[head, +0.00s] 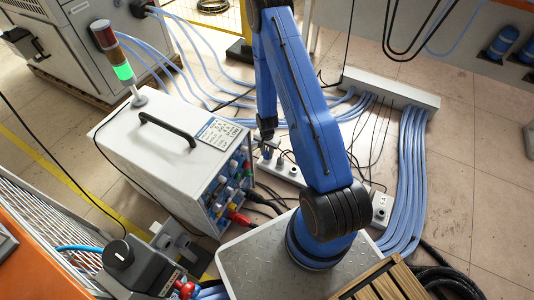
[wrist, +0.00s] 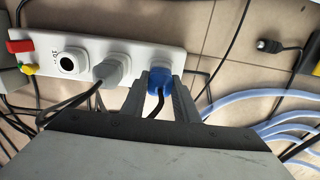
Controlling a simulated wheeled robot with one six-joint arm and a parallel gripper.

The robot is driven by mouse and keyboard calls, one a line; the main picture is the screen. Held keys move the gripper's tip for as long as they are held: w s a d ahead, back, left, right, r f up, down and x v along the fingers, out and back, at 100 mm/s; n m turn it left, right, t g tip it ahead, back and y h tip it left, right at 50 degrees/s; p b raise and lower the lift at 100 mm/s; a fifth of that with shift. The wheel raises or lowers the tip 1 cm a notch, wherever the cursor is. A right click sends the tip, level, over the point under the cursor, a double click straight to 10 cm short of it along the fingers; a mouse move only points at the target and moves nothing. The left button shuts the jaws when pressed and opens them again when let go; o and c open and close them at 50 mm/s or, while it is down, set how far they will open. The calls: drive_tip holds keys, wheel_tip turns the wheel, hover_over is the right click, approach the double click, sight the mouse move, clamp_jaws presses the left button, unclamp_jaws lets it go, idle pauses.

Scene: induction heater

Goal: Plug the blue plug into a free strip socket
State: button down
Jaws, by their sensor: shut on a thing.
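The white power strip (wrist: 130,48) lies across the upper left of the wrist view, and part of it shows in the head view (head: 284,174). An empty round socket (wrist: 68,63) is near its left end. A grey plug (wrist: 113,68) sits in the middle position. My gripper (wrist: 160,88) is shut on the blue plug (wrist: 159,81), one finger on each side, at the strip's right end. A black cable runs from the plug towards me. The plug's front meets the strip in the picture; I cannot tell whether it is fully seated. In the head view my gripper (head: 267,139) is above the strip.
The white heater cabinet (head: 165,140) with coloured connectors (head: 238,178) stands just left of the strip. Blue hoses (head: 411,165) and thin black cables run around it. A black cable connector (wrist: 268,46) lies on the tiles at right. Open floor is at far right.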

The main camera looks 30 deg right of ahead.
drive_tip(key=shift+f, duration=0.1)
drive_tip(key=c, duration=1.3)
unclamp_jaws()
wheel_tip(320, 180, up, 17)
drive_tip(key=shift+r, duration=0.2)
